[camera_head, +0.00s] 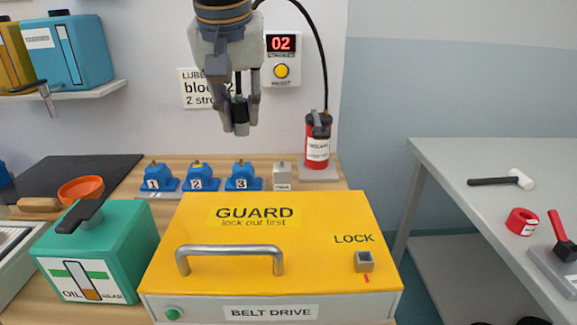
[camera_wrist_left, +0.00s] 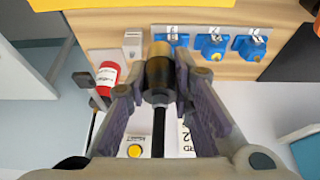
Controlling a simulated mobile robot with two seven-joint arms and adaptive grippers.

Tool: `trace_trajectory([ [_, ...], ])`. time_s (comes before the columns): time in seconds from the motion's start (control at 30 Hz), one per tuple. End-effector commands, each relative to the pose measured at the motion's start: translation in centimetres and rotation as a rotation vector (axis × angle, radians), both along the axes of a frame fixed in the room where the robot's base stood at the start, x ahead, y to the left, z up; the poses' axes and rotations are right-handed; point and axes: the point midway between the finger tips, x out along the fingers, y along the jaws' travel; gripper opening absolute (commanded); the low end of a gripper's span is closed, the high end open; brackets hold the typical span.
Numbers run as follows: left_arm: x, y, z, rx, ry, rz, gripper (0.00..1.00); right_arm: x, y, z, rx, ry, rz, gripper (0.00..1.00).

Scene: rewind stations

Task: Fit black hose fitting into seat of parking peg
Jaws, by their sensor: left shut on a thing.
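My left gripper (camera_head: 240,118) hangs in the air in front of the back wall, above the row of blocks on the bench. It is shut on the black hose fitting (camera_head: 240,107), which points downward. In the left wrist view the fitting (camera_wrist_left: 158,72) sits between the fingers (camera_wrist_left: 157,92), with a brass-coloured end. A black hose (camera_head: 323,60) loops from it to the red grease canister (camera_head: 317,150). The parking peg appears to be the small pale grey block (camera_head: 282,176) left of the canister, also in the left wrist view (camera_wrist_left: 132,42). The fitting is well above and apart from it.
Blue numbered blocks (camera_head: 200,178) stand left of the peg. A yellow guard box (camera_head: 330,215) with a handle fills the bench front, beside a green oil can (camera_head: 125,240). A wall counter (camera_head: 282,43) reads 02. A grey side table (camera_head: 450,165) stands right.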

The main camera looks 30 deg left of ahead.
Motion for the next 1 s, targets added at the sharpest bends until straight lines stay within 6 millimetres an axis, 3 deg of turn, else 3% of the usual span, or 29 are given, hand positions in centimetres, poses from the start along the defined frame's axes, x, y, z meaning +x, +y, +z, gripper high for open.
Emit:
trace_trajectory([
  [0.17, 1.8, 0.2, -0.9, 0.003, 0.003, 0.0, 0.0, 0.0, 0.0, 0.0, 0.0, 0.001, 0.001, 0.41],
  [0.47, 9.2, 0.8, -4.3, 0.004, 0.004, -0.001, 0.0, -0.2, 0.0, -0.1, 0.0, 0.007, 0.0, 0.41],
  [0.6, 11.4, 1.0, -7.1, 0.003, 0.004, -0.003, 0.0, -0.2, 0.0, -0.2, 0.0, 0.008, 0.0, 0.41],
  [0.9, 14.1, 1.2, -10.9, 0.003, 0.006, -0.003, 0.0, -0.8, 0.0, -0.7, 0.0, 0.032, 0.0, 0.41],
  [1.0, 13.9, 1.1, -12.3, 0.003, -0.001, -0.005, 0.0, -0.5, 0.0, -0.4, 0.0, 0.019, 0.0, 0.41],
])
